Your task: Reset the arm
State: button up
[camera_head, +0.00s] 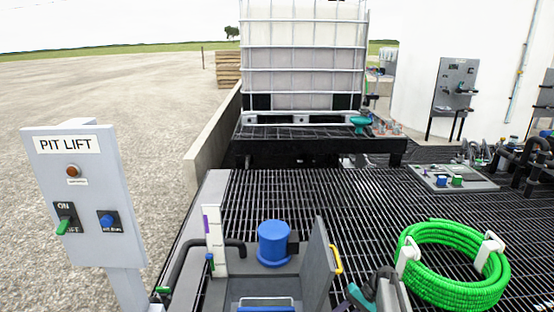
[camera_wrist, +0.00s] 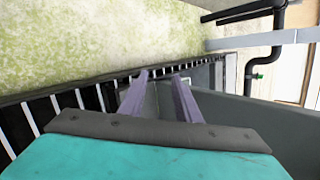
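My gripper (camera_wrist: 161,77) shows in the wrist view, with two purple-grey fingers spread apart and nothing visible between them. Its teal and dark body fills the bottom of that view. The fingers point toward the edge of a dark grating, beside a grey wall, and I cannot tell whether they touch anything. In the head view, a teal and dark part at the bottom, right of centre, seems to be part of my arm; the fingers cannot be made out there.
A PIT LIFT panel (camera_head: 85,200) stands at left. A blue cap (camera_head: 274,243) sits near an upright grey lid (camera_head: 319,262). A green hose coil (camera_head: 415,255) lies on the grating (camera_head: 330,190). A caged tank (camera_head: 302,60) stands behind. A black pipe (camera_wrist: 277,40) is at upper right.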

jog(key=s+a+f+g+h, duration=0.1)
jog(key=s+f+h, duration=0.2)
jog(key=s, duration=0.9)
jog(key=s+a+f+n+g+h, duration=0.1)
jog(key=s+a+f+h, duration=0.1)
jog(key=s+f, duration=0.5)
jog(key=s+a+f+g+h, duration=0.1)
jog(key=s+f+h, duration=0.2)
jog(key=s, duration=1.5)
notch_tip(320, 180, down, 2)
jog(key=shift+s+a+f+n+h, duration=0.2)
jog(key=shift+a+f+n+h, duration=0.05)
jog(key=shift+a+n+h, duration=0.15)
jog(key=shift+a, duration=0.1)
